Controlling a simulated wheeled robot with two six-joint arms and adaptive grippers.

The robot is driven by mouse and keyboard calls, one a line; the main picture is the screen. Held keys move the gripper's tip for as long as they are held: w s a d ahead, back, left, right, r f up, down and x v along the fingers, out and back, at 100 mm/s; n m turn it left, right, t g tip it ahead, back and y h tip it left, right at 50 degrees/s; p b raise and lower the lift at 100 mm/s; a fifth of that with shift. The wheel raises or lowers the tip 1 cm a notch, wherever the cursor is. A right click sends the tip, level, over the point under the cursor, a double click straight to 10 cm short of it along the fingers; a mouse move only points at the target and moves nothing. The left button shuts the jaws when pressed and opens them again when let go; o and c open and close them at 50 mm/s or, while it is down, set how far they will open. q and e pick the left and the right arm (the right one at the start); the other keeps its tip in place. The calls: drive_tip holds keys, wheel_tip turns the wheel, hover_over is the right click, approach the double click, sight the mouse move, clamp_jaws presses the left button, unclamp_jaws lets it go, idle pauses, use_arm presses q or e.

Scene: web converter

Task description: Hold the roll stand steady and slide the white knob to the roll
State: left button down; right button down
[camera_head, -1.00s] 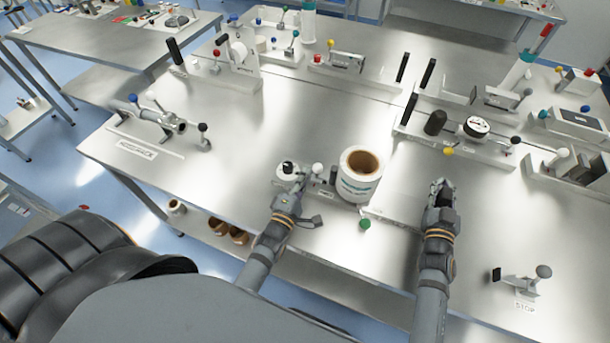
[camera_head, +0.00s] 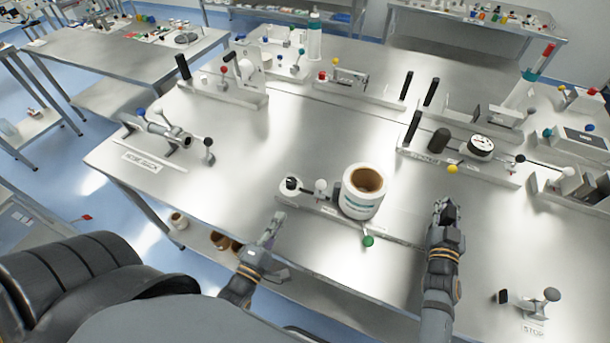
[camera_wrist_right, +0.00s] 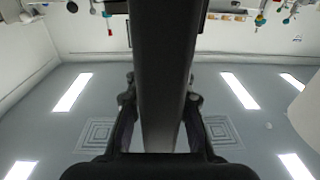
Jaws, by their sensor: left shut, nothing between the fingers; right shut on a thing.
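The roll stand (camera_head: 395,236) is a low, pale base near the front of the table. A large white roll (camera_head: 358,202) with a brown core stands upright on it. The white knob (camera_head: 320,186) is a small ball just left of the roll, with a small gap between them. My left gripper (camera_head: 274,224) is shut and empty, in front of the stand's left end and apart from the knob. My right gripper (camera_head: 446,207) is shut on a dark bar (camera_wrist_right: 165,60) at the stand's right end; the fingers hide how the bar joins the stand.
A white cylinder with a black top (camera_head: 290,189) stands at the stand's left end, and a green knob (camera_head: 368,241) sticks out in front of the roll. A STOP fixture (camera_head: 535,306) is at front right. Bare table lies behind the stand.

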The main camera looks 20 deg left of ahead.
use_arm(q)
drive_tip(key=shift+w+r+p, duration=0.1)
drive_tip(key=shift+r+p, duration=0.2)
drive_tip(key=shift+p, duration=0.05)
use_arm(e)
drive_tip(key=shift+f, duration=0.15)
idle(0.4)
use_arm(q)
drive_tip(key=shift+d, duration=0.1)
use_arm(e)
drive_tip(key=c, duration=1.1)
unclamp_jaws()
drive_tip(key=shift+w+d, duration=0.1)
drive_tip(key=shift+r, duration=0.2)
drive_tip(key=s, duration=1.1)
drive_tip(key=shift+s+d, duration=0.15)
drive_tip(key=shift+s, duration=0.35)
